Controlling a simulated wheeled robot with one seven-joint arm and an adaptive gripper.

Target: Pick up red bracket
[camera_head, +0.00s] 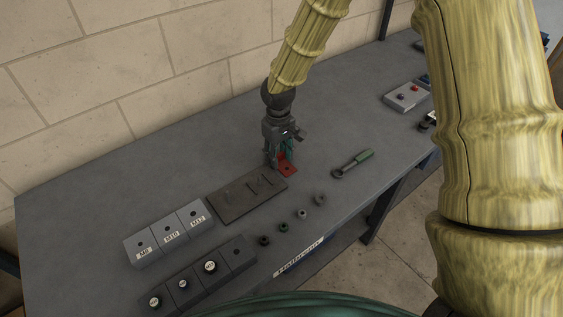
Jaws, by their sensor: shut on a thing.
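The red bracket (288,170) is a small red angled piece at the middle of the grey workbench, just past the right end of a dark flat plate. My gripper (281,158) points down over it and is shut on its upright part. The bracket's flat foot with a hole shows to the right below the fingers. The fingers hide part of the bracket. I cannot tell whether its foot touches the bench.
The dark plate (238,202) lies left of my gripper. A green-handled tool (353,164) lies right. Several nuts or rings (302,214) line the front edge. Labelled blocks (168,234) stand front left, and a button box (407,97) back right.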

